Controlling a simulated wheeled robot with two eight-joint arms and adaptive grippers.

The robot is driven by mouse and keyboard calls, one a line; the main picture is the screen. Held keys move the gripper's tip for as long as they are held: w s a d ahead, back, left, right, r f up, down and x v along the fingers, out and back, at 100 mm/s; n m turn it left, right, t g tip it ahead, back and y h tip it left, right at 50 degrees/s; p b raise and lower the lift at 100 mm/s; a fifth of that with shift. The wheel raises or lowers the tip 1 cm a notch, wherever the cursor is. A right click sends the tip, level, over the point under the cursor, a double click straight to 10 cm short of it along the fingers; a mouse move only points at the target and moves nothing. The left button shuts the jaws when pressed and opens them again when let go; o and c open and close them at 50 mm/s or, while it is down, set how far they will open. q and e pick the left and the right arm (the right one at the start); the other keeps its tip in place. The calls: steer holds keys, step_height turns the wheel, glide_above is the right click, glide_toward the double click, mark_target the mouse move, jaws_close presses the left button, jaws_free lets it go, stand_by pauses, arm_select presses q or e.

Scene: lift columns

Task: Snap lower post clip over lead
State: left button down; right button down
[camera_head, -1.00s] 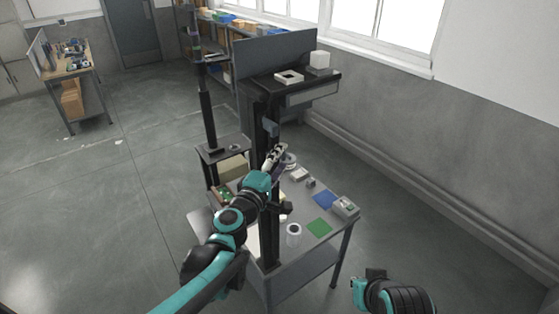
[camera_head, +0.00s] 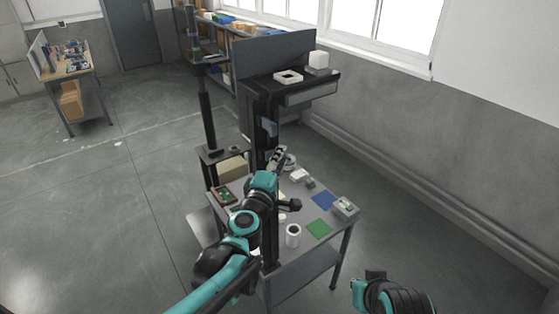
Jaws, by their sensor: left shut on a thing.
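A black upright post (camera_head: 268,130) stands at the table's left side, with a darker bracket on its upper part. My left gripper (camera_head: 278,157) is beside this post, above the table (camera_head: 290,258). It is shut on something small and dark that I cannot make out. I cannot pick out the lower post clip or the lead; my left wrist and the post hide part of that area. My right gripper (camera_head: 366,284) is low at the right, clear of the table, and its fingers are not clearly seen.
The table holds a white roll (camera_head: 293,236), a blue mat (camera_head: 325,201), a green mat (camera_head: 318,229) and a grey box (camera_head: 345,208). A raised shelf (camera_head: 300,84) holds white parts. A second black column (camera_head: 208,115) stands behind left. The floor at left is open.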

arm_select(q)
steer(key=c, duration=1.2)
jaws_free()
steer(key=shift+s, duration=0.1)
steer(key=v, duration=1.1)
steer(key=shift+s, duration=0.4)
steer(key=shift+a, duration=0.1)
steer(key=s+f+m+g+h+b, duration=0.1)
steer(key=s+f+m+g+b, duration=0.15)
steer(key=f+m+b, duration=0.4)
steer(key=s+f+m+g+h+b, duration=0.1)
steer(key=s+f+m+g+b, duration=0.2)
steer(key=f+b, duration=0.65)
steer(key=s+a+f+m+g+y+b, duration=0.1)
steer(key=s+a+f+y+b, duration=0.1)
steer(key=f, duration=0.5)
steer(key=s+a+f+m+g+y+b, duration=0.2)
steer(key=s+a+f+b, duration=0.1)
steer(key=a+f, duration=0.4)
steer(key=s+a+f+m+g+y+b, duration=0.2)
steer(key=s+a+f+y, duration=0.1)
steer(key=f, duration=0.6)
steer(key=shift+s+a+f+b, duration=0.25)
steer(key=shift+s+a+b, duration=0.05)
steer(key=shift+s+a, duration=0.55)
